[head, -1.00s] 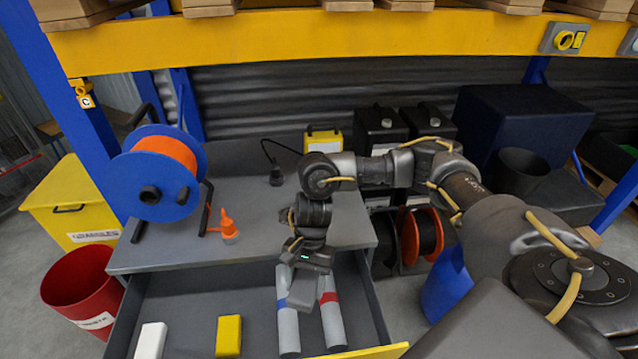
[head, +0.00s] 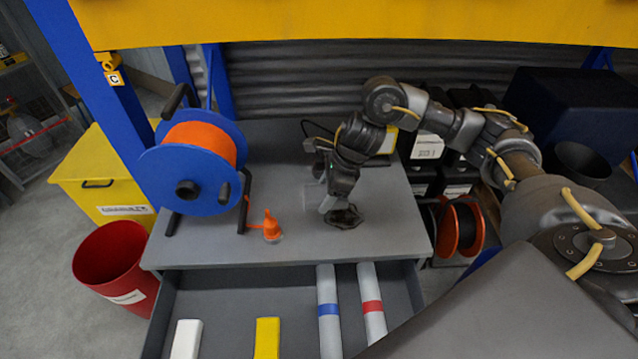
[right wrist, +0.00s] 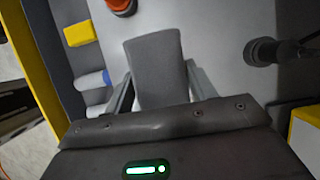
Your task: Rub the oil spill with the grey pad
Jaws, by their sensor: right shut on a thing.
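The oil spill (head: 344,217) is a dark irregular patch on the grey worktop (head: 285,235), near its front edge. My right gripper (head: 338,196) points down at the spill from above and behind, and is shut on the grey pad. In the right wrist view the grey pad (right wrist: 154,68) sits between the two fingers (right wrist: 158,88). My left gripper is not in view.
Below, an open drawer (head: 240,283) holds a white block (head: 186,340), a yellow block (head: 267,337) and two grey rolls (head: 328,312). The worktop right of the spill is clear.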

